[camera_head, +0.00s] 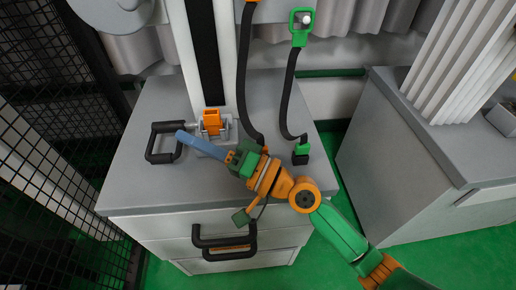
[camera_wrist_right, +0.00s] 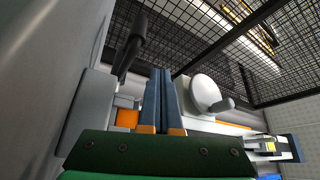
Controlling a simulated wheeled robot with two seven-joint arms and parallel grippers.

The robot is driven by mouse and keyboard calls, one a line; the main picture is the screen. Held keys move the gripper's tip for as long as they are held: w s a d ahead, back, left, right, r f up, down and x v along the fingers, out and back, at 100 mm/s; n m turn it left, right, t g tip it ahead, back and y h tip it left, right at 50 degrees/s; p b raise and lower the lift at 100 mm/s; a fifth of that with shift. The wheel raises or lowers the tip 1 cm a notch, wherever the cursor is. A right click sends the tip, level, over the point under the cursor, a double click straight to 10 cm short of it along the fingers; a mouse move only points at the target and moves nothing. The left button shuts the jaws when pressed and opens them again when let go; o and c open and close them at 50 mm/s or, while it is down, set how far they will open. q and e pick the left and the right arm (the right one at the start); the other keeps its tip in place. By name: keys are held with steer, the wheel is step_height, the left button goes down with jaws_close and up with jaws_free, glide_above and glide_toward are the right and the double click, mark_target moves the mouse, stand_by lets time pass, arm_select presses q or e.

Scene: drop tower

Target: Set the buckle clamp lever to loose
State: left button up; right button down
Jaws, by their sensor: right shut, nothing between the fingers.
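The buckle clamp (camera_head: 212,123) has an orange block on a grey bracket and stands on the grey cabinet top at the foot of the tall column. A black loop handle, which looks like its lever (camera_head: 152,143), reaches out to the left of the bracket. My right gripper (camera_head: 183,136) is shut and empty, its blue fingers pointing left at the handle's right end, in front of the clamp. In the right wrist view the shut fingers (camera_wrist_right: 162,72) stand beside a black bar (camera_wrist_right: 132,48) and an orange part (camera_wrist_right: 127,118). Contact with the handle cannot be told. My left gripper is out of view.
The grey cabinet (camera_head: 265,95) has black drawer handles (camera_head: 224,240) on its front. A black mesh fence (camera_head: 45,130) stands at the left. A second cabinet (camera_head: 400,150) stands at the right.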

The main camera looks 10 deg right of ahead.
steer(key=b+v, duration=0.2)
steer(key=v, duration=0.4)
steer(key=shift+s+d, duration=0.2)
steer(key=shift+d, duration=0.2)
steer(key=v, duration=0.1)
steer(key=b+v, duration=0.2)
steer(key=shift+s+d+r, duration=0.15)
steer(key=shift+s+d, duration=0.05)
steer(key=shift+d, duration=0.2)
steer(key=shift+s+d+b, duration=0.55)
steer(key=shift+d+b, duration=0.15)
steer(key=shift+b, duration=0.15)
steer(key=shift+s+d+r, duration=0.2)
steer(key=shift+d, duration=0.3)
steer(key=shift+s+d+r, duration=0.2)
steer(key=shift+d, duration=0.25)
steer(key=shift+s+d+r, duration=0.1)
steer(key=shift+s+d, duration=0.15)
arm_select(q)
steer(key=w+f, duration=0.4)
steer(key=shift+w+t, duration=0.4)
